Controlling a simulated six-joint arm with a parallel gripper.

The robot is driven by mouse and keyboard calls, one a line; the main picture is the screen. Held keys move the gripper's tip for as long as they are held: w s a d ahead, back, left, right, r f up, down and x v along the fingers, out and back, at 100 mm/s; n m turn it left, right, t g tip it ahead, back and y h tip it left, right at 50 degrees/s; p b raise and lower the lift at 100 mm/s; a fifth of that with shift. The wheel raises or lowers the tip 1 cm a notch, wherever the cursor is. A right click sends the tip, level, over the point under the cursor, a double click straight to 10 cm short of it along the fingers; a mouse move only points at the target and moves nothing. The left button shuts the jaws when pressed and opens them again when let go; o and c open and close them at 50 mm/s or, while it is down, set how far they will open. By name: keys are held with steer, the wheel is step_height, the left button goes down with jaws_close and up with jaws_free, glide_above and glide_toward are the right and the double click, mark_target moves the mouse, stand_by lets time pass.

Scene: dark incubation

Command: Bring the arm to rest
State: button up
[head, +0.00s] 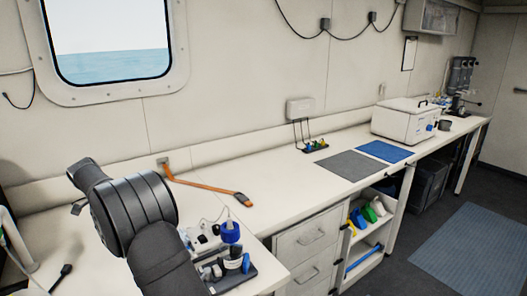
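My arm's dark links stand large at the lower left of the head view, over the near end of the white bench (265,222). My gripper cannot be made out; the links hide that area. A small dark piece shows beside the upper link, but I cannot tell what it is. Whether my gripper holds anything is not visible.
A dark tray (240,278) with a blue-capped bottle (230,233) and small items is close to the arm's right. An orange strip-like tool (205,188) lies behind. A grey mat (351,165), blue mat (385,151) and white box (402,122) lie farther right.

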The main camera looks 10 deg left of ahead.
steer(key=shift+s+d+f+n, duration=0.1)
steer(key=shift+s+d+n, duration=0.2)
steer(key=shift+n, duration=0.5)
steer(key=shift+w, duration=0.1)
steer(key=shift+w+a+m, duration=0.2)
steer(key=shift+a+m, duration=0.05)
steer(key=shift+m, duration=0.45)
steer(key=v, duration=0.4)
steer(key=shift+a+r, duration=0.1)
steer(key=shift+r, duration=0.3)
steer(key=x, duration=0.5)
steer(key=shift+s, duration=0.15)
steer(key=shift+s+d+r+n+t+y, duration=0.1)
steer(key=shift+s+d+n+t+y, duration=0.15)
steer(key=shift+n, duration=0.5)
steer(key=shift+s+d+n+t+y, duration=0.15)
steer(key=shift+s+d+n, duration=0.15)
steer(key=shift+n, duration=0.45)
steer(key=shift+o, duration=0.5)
